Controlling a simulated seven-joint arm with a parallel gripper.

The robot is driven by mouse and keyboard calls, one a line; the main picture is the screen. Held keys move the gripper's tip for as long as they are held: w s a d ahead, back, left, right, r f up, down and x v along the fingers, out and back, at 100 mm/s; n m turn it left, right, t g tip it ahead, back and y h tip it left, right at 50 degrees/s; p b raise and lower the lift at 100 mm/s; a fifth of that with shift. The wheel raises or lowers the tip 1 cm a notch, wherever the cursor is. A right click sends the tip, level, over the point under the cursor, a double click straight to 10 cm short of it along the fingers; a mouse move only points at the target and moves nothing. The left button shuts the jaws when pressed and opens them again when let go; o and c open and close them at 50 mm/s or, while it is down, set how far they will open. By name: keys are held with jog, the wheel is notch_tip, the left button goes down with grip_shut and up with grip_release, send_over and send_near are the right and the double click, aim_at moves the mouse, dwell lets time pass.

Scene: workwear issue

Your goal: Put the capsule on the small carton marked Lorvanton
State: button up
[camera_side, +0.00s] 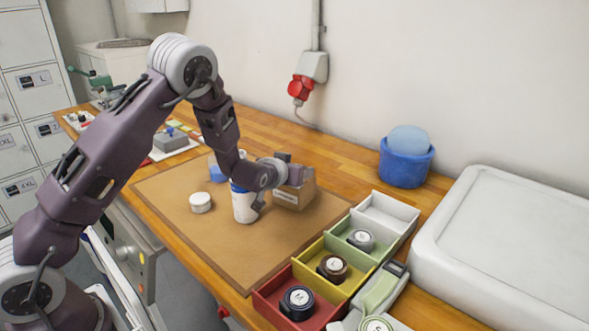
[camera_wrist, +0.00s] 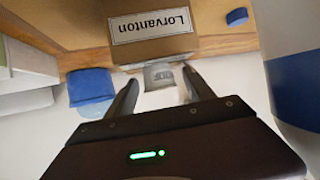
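The small carton (camera_side: 293,194) is brown and stands on the mat. In the wrist view its label reads Lorvanton (camera_wrist: 152,26). A small grey piece with a dark mark, apparently the capsule (camera_wrist: 159,76), shows against the carton's edge in the wrist view. My gripper (camera_wrist: 160,76) has its fingers apart on both sides of it, with a thin gap seeming to show each side. I cannot tell whether the capsule rests on the carton. In the side view my gripper (camera_side: 288,173) is at the carton's top, and its hand hides much of this spot.
A white and blue bottle (camera_side: 243,204) stands close beside my gripper, with a white round tin (camera_side: 201,203) to its left. Coloured trays (camera_side: 327,236) line the mat's right edge. A blue bucket (camera_side: 405,164) stands by the wall. The front of the mat (camera_side: 232,255) is clear.

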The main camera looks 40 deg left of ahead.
jog(key=shift+r, duration=0.2)
jog(key=s+d+r+m+g+h, duration=0.15)
jog(key=s+d+r, duration=0.3)
jog(key=s, duration=0.45)
jog(key=s+d+r+g+h, duration=0.1)
jog(key=s+d+r+h, duration=0.15)
jog(key=s+r, duration=0.45)
jog(key=s+d+r+m+g+h, duration=0.1)
jog(key=s+d+r, duration=0.3)
jog(key=s, duration=0.6)
jog(key=s+m+g, duration=0.1)
jog(key=s+g, duration=0.2)
jog(key=s, duration=1.3)
jog(key=shift+s+a+m+y, duration=0.2)
jog(key=shift+m+y, duration=0.1)
jog(key=shift+m, duration=0.05)
